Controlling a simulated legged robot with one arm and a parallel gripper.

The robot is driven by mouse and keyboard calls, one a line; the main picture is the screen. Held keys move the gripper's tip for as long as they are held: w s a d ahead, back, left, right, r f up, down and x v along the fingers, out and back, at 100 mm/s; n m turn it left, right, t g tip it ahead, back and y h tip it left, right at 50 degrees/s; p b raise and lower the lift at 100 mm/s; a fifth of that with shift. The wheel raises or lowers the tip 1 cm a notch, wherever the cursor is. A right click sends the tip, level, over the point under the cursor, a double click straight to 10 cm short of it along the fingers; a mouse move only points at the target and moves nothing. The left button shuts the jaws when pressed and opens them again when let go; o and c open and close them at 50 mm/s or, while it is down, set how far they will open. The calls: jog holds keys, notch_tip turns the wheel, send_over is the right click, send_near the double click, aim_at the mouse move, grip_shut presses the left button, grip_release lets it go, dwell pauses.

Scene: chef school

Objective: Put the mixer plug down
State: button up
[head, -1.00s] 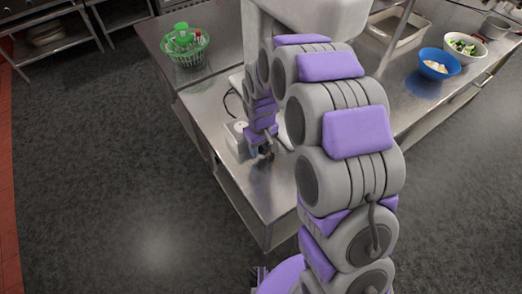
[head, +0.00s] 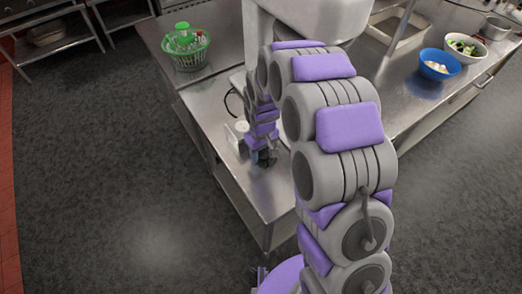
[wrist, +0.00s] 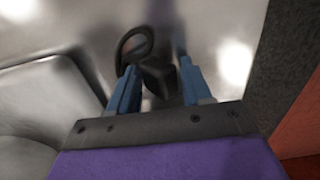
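The black mixer plug (wrist: 158,78) sits between the blue fingertips of my gripper (wrist: 158,72) in the wrist view. The fingers appear to touch its sides. A looped black cable (wrist: 133,48) lies just beyond it. The plug is too small to make out there. Whether it touches the tabletop is unclear.
A green basket (head: 188,52) stands at the back left of the table. A blue bowl (head: 438,66) and a white bowl (head: 466,48) are at the right. My arm hides the middle. Bare steel shows around my gripper; open floor (head: 100,180) lies left.

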jog(key=o, duration=0.3)
jog(key=shift+s+f, duration=0.15)
jog(key=shift+d, duration=0.1)
jog(key=shift+r, duration=0.2)
notch_tip(320, 180, up, 12)
jog(key=r+p, duration=0.1)
jog(key=p, duration=0.1)
jog(key=s+d+r+m, duration=0.3)
jog(key=s+d+r, duration=0.5)
jog(key=s, duration=0.4)
jog(key=s+d+m, duration=0.1)
jog(key=s+d, duration=0.1)
jog(key=s, duration=0.4)
jog(key=s+d+r+m+g, duration=0.1)
jog(key=s+d, duration=0.1)
jog(key=s, duration=0.5)
jog(key=s+d+m, duration=0.1)
jog(key=s+d, duration=0.1)
jog(key=s, duration=0.5)
jog(key=shift+d+r+m+g, duration=0.1)
jog(key=shift+r+m+g, duration=0.2)
jog(key=shift+m+g, duration=0.1)
